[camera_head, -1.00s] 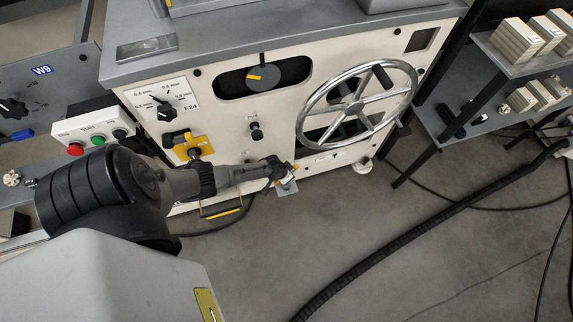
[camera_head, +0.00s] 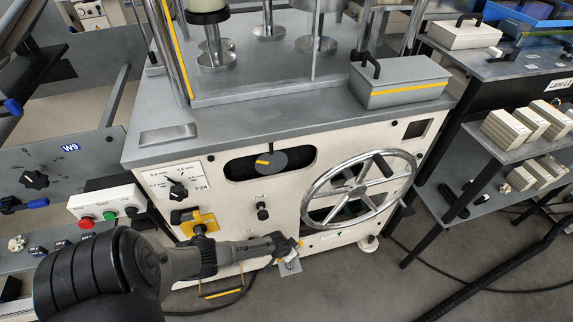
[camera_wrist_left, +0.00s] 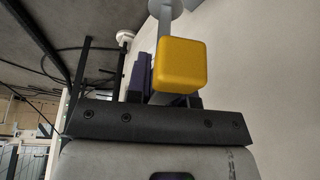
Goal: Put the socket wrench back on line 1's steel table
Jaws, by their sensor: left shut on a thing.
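My left gripper (camera_head: 287,247) is low in front of the cream machine, left of and below its handwheel. It is shut on the socket wrench, which is small and partly hidden by the fingers in the head view. In the left wrist view the wrench (camera_wrist_left: 179,66) shows a yellow block end and a grey shaft running away to a round grey end. The right-hand steel rack (camera_head: 490,70) has a grey top; I cannot tell whether it or the machine's grey steel top (camera_head: 240,117) is line 1's table. My right gripper is out of view.
A grey lidded box (camera_head: 400,82) with a yellow stripe stands on the machine top. The spoked handwheel (camera_head: 360,188) sticks out from the front. A white box (camera_head: 464,36) and a blue tray (camera_head: 535,12) occupy the rack top. The machine top's front strip is mostly clear.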

